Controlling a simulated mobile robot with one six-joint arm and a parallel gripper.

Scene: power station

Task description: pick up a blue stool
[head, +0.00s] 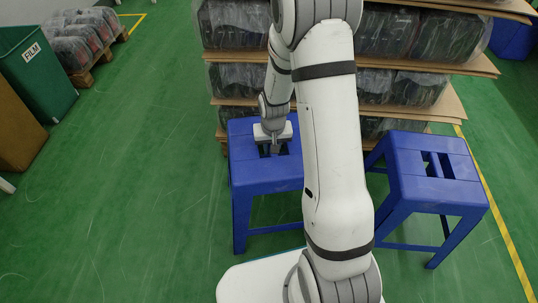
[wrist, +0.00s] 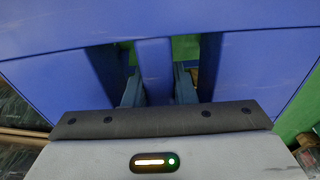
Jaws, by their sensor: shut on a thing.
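A blue stool (head: 252,179) stands on the green floor left of my arm, with slots in its seat. My gripper (head: 274,150) points down at the middle of this seat. In the wrist view my gripper (wrist: 158,88) has its fingers in the two slots, shut on the bar between them of the blue stool (wrist: 155,65). My arm hides the stool's right side. A second blue stool (head: 442,184) stands apart to the right, with its seat slots uncovered.
Stacked wrapped bundles on cardboard layers (head: 415,83) stand close behind the stools. A green bin (head: 38,72) marked FILM and a pallet of bundles (head: 90,62) are at the left. The floor (head: 130,200) left of the stool is clear.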

